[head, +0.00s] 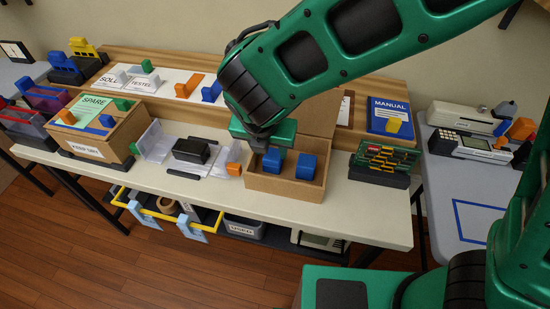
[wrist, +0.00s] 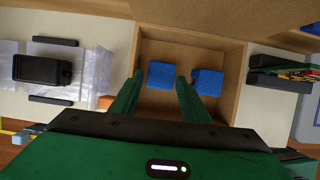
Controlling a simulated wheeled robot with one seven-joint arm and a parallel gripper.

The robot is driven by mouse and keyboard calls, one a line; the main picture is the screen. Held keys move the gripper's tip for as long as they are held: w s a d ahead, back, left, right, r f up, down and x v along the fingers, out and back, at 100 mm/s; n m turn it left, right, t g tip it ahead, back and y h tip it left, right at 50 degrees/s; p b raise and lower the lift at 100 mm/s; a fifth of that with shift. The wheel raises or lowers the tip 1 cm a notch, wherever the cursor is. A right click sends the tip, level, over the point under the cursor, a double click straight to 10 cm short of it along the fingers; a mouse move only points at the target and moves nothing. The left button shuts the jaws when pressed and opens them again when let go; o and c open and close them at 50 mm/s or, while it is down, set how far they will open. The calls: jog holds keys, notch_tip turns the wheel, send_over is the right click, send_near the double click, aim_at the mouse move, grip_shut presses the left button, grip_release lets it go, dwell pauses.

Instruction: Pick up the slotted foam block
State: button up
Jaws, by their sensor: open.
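My gripper (head: 264,137) is open and points down over an open cardboard box (head: 284,189). In the wrist view its two fingers (wrist: 159,78) stand over the box, with nothing held. Two blue blocks lie in the box: the left one (wrist: 161,73) appears between the fingertips, and the right one (wrist: 207,82) is just outside the right finger. In the head view they are the left blue block (head: 272,159) and the right blue block (head: 306,166). I cannot see slots on them. A dark block (head: 378,176) holding green circuit boards stands right of the box; it may be slotted foam.
A black device (head: 191,151) lies on bubble wrap left of the box. An orange block (head: 234,169) is close to the box's left wall. A blue manual (head: 390,116) stands behind the circuit boards. The box's raised flap (wrist: 210,18) is at its back.

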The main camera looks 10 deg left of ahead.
aim_at(273, 155)
jog(key=shift+x, duration=2.65)
jog(key=shift+s+d, duration=0.1)
jog(key=shift+c, duration=0.3)
jog(key=c, duration=0.4)
